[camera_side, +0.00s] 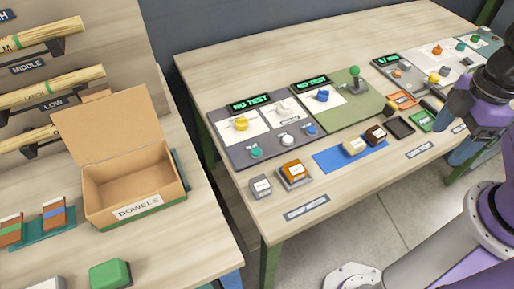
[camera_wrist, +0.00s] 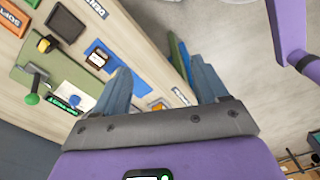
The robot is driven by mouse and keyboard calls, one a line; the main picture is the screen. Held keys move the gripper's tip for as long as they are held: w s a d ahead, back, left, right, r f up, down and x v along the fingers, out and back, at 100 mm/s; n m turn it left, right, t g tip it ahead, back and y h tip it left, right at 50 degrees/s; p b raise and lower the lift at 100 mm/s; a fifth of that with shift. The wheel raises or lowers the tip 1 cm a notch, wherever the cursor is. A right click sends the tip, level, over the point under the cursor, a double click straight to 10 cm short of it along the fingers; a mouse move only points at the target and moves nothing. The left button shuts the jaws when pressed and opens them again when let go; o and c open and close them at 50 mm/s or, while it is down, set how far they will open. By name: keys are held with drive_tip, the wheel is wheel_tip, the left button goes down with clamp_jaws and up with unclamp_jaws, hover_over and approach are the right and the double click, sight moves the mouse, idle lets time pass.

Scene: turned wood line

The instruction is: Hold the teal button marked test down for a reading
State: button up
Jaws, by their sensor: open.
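A teal button (camera_side: 256,152) sits at the front left of the grey panel (camera_side: 226,131) on the right-hand table; its marking is too small to read. Another small teal-green button (camera_side: 461,46) is on the far right panel. The grey panel's display (camera_side: 250,102) reads "NO TEST" in green. My gripper (camera_side: 460,137) is at the right edge of the side view, near the table's front edge and well away from the grey panel. In the wrist view my gripper (camera_wrist: 162,88) has its two fingers spread, with nothing between them. No teal button is clear there.
A green panel (camera_side: 368,112) with a green-topped lever (camera_side: 354,72) stands beside the grey panel. A blue mat (camera_side: 338,162) bears blocks in front. A black tray (camera_side: 400,127) lies nearer my gripper. An open dowel box (camera_side: 135,192) stands on the left table.

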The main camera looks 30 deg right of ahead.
clamp_jaws()
idle(1.5)
